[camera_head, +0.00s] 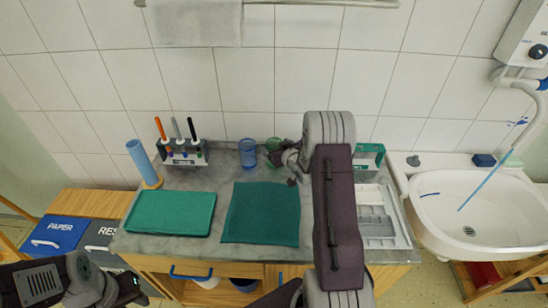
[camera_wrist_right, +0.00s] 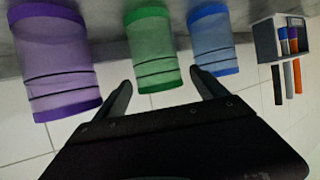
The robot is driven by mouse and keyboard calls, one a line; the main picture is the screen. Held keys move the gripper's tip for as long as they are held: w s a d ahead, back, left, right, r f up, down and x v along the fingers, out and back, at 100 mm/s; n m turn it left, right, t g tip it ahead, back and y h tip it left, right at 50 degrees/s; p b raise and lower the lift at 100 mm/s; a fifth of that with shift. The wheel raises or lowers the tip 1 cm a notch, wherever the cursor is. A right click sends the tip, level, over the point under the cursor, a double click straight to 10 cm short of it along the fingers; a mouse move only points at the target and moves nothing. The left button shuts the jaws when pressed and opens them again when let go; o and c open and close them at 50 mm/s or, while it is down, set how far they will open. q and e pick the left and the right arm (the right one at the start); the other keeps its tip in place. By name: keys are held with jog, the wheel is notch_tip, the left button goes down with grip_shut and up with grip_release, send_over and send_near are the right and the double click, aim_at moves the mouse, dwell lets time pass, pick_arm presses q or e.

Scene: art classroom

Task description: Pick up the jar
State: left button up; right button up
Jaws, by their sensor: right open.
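Three clear, coloured jars stand in a row by the wall. In the right wrist view, where the scene is upside down, they are purple (camera_wrist_right: 55,60), green (camera_wrist_right: 151,48) and blue (camera_wrist_right: 212,38). In the head view I see the blue jar (camera_head: 247,153) and part of the green jar (camera_head: 272,146); the purple one is hidden behind my right arm. My right gripper (camera_wrist_right: 160,78) is open and empty, with the green jar's end showing between its fingertips; I cannot tell the exact gap. My left gripper (camera_head: 130,290) is low at the left, away from the jars, its jaws unclear.
On the grey counter are a green tray (camera_head: 170,213), a green cloth (camera_head: 262,213), a marker holder (camera_head: 183,154), a blue tube (camera_head: 143,160) and a white divided tray (camera_head: 375,215). A green-and-white box (camera_head: 368,156) stands behind. A sink (camera_head: 490,215) is at right.

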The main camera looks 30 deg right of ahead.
aim_at(271, 143)
jog(key=b+x, duration=0.1)
jog(key=x, duration=0.4)
jog(key=shift+s+f, duration=0.1)
jog(key=shift+s, duration=0.1)
jog(key=c, duration=1.5)
jog(key=shift+o, duration=0.2)
notch_tip(271, 143, up, 12)
jog(key=p, duration=0.2)
jog(key=shift+p, duration=0.4)
